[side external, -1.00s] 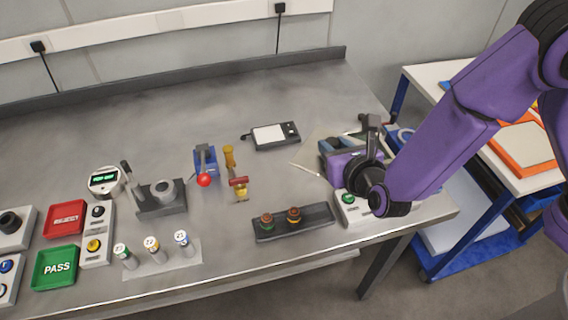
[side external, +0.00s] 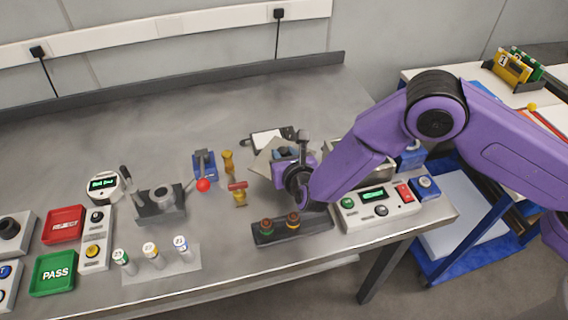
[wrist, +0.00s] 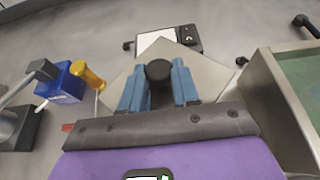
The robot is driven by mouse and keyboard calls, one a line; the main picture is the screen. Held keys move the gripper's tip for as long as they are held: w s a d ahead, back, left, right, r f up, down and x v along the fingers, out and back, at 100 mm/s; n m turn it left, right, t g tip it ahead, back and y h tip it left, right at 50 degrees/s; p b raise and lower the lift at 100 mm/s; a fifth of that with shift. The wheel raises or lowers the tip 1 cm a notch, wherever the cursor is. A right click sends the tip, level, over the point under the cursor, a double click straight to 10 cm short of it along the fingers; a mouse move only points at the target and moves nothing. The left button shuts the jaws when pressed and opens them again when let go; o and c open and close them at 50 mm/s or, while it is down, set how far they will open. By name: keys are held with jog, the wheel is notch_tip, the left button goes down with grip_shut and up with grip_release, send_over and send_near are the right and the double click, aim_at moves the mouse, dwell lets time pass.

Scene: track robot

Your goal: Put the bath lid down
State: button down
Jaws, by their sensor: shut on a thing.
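The bath lid is a square, pale metal plate (wrist: 208,72) with a round black knob (wrist: 159,72). My gripper (wrist: 158,88) is shut on the knob, with a blue finger on each side of it. In the side view the lid (side external: 262,164) shows at the left of my gripper (side external: 284,156), which hides part of it. The lid looks slightly tilted in that view, and I cannot tell its height above the bench. The open bath (wrist: 262,92) is a metal box with a greenish inside, at the right in the wrist view. My arm hides much of it in the side view.
A scale-like device (side external: 268,139) lies just behind the lid. A yellow-handled tool (side external: 229,162) and a blue lever switch (side external: 204,163) stand to its left. A dark rack (side external: 292,231) and a control panel (side external: 376,206) are in front. The back-left bench is clear.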

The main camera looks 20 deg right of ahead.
jog(key=shift+f, duration=1.65)
jog(key=shift+f, duration=0.1)
jog(key=c, duration=0.8)
grip_release()
jog(key=shift+s+a+r, duration=0.1)
jog(key=shift+r, duration=0.1)
jog(key=v, duration=1.1)
jog(key=shift+s+r, duration=0.2)
jog(key=shift+s, duration=0.1)
